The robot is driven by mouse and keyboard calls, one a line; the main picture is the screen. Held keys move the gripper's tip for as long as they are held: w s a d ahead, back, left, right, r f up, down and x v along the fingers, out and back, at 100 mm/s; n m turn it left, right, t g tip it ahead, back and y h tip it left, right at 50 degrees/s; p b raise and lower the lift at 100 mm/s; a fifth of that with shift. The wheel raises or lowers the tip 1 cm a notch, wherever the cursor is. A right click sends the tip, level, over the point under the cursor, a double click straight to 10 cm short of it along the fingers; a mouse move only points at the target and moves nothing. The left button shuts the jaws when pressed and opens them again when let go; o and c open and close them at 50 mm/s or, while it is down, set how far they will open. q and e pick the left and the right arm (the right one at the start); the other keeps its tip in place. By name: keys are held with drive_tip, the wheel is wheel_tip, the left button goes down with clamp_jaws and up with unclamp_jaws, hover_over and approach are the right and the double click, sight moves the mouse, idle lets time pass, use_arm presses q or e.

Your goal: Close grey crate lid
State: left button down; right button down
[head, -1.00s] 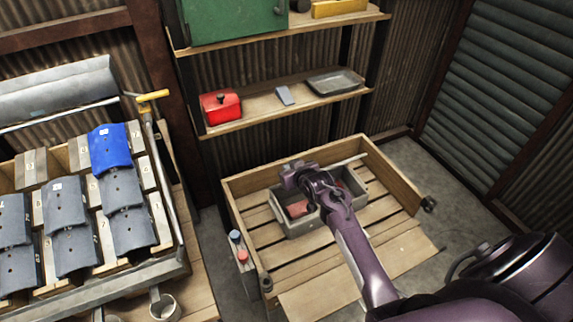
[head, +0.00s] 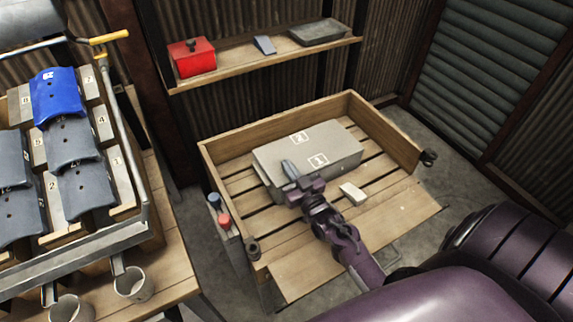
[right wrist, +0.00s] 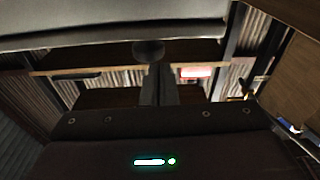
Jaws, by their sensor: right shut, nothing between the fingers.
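The grey crate lid (head: 325,142) lies flat over the crate in the head view, with white labels 1 and 2 on its top. The lid hides the crate's inside, and little of the crate's walls shows. My right gripper (head: 288,168) is shut and empty at the lid's near left edge. I cannot tell whether it touches the lid. In the right wrist view my shut right gripper (right wrist: 157,85) is in the middle, and a grey surface (right wrist: 110,25), likely the lid or crate, fills the top. My left gripper is not in view.
The crate stands in a wooden slatted box (head: 226,150) with its front flap (head: 370,245) down. A small pale block (head: 352,193) lies right of my gripper. A shelf (head: 240,70) behind holds a red box (head: 191,58). A rack with a blue piece (head: 57,95) stands left.

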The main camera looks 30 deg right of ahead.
drive_tip(key=shift+s+f, duration=0.25)
drive_tip(key=shift+f, duration=0.6)
drive_tip(key=shift+s+a+f+b, duration=0.1)
drive_tip(key=shift+f+b, duration=0.1)
drive_tip(key=shift+b, duration=0.1)
wheel_tip(320, 180, up, 21)
drive_tip(key=p, duration=0.1)
drive_tip(key=shift+w+p, duration=0.2)
drive_tip(key=shift+p, duration=0.15)
